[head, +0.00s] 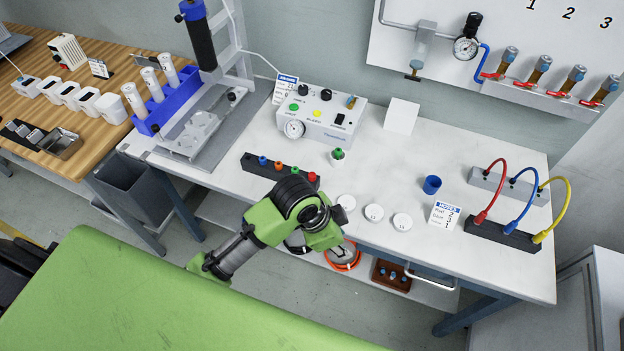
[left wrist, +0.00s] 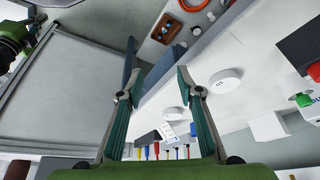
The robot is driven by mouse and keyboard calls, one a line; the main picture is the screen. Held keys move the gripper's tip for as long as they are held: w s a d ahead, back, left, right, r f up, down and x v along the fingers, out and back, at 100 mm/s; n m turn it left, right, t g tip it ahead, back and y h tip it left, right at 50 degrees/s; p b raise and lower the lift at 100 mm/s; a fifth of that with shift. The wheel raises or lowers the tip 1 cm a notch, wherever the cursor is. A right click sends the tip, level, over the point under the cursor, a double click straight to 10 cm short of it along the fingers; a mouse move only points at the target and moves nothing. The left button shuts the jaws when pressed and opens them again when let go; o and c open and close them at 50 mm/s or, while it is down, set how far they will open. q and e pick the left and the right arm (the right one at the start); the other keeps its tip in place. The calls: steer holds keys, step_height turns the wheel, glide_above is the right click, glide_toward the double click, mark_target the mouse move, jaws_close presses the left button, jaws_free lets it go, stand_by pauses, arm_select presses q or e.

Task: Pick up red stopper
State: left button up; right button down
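The red stopper (head: 312,177) sits at the right end of a black rack (head: 250,166) on the white bench, in the head view. In the left wrist view a red piece that looks like it (left wrist: 314,72) shows at the right edge, partly cut off, beside a black block. My left gripper (left wrist: 156,60) is open with nothing between its fingers. It is at the bench's front edge, apart from the stopper. In the head view my green wrist is just in front of the rack and largely hides the gripper. My right gripper is not seen.
White round discs (head: 373,212) lie right of my wrist. A green stopper (head: 338,153) stands behind the rack, near the control box (head: 318,121). A blue cup (head: 432,185) and coloured hoses (head: 523,205) are farther right. An orange coil (head: 343,257) is below the bench top.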

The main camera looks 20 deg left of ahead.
arm_select(q)
steer(key=w+r+m, duration=0.2)
steer(key=w+m, duration=0.1)
steer(key=w+r+m+g+y, duration=0.1)
steer(key=w+r+m, duration=0.2)
steer(key=shift+w+r+m, duration=0.15)
steer(key=shift+r+m, duration=0.1)
steer(key=shift+m, duration=0.05)
steer(key=w+a+r+m+y, duration=0.2)
steer(key=w+a+r+m, duration=0.1)
steer(key=w+a+r, duration=0.15)
steer(key=m+g+y, duration=0.1)
steer(key=m+y, duration=0.1)
glide_toward(312, 175)
steer(key=f, duration=0.3)
steer(key=shift+a+f, duration=0.15)
steer(key=shift+a, duration=0.1)
steer(key=shift+w+a+f+p, duration=0.1)
steer(key=shift+f+p, duration=0.1)
steer(key=shift+f, duration=0.7)
steer(key=shift+w+a+f+p, duration=0.1)
steer(key=shift+w+f+p, duration=0.05)
steer(key=shift+f, duration=0.75)
steer(key=shift+w+a+f+p, duration=0.1)
steer(key=shift+f+p, duration=0.1)
steer(key=shift+f, duration=0.7)
steer(key=c, duration=0.8)
